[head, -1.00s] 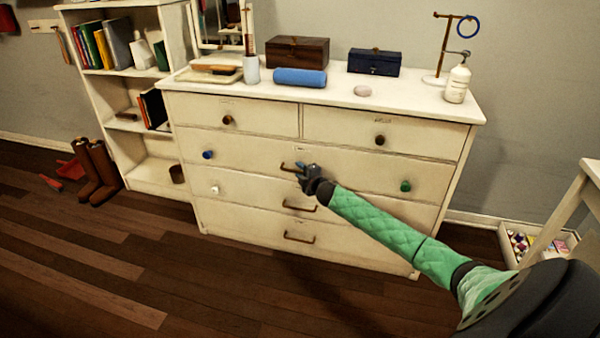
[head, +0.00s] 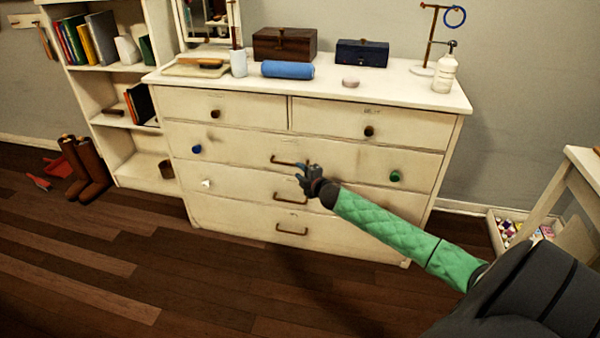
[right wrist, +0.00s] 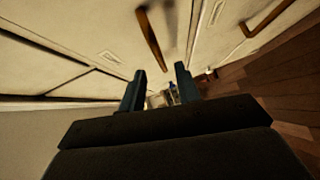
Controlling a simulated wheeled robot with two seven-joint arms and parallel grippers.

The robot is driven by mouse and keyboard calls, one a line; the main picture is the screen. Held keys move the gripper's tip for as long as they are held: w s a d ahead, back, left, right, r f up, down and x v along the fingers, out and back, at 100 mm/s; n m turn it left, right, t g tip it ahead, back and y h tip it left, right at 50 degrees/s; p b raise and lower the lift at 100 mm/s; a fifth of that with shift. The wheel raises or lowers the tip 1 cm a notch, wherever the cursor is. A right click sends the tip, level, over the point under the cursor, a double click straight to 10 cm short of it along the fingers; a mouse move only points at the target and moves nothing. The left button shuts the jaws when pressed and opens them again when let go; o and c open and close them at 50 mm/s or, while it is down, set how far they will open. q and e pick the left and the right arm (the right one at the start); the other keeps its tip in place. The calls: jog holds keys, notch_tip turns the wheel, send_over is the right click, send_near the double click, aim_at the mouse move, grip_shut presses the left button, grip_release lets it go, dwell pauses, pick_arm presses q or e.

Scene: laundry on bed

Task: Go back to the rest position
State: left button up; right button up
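My right gripper (head: 304,181) is in front of the white dresser (head: 240,147), beside the bar handle (head: 288,162) of the drawer in the second row. In the right wrist view its two fingers (right wrist: 158,88) stand apart with nothing between them. The same bar handle (right wrist: 152,40) shows just beyond the fingers and apart from them. All the dresser drawers look closed. My green-sleeved right arm comes in from the lower right. My left gripper is in neither view.
On the dresser top are a brown box (head: 285,44), a dark blue box (head: 362,53), a blue roll (head: 287,69) and a white bottle (head: 445,74). A bookshelf (head: 108,68) and boots (head: 92,165) stand left. A white table (head: 572,175) stands right. The wood floor (head: 150,270) in front is clear.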

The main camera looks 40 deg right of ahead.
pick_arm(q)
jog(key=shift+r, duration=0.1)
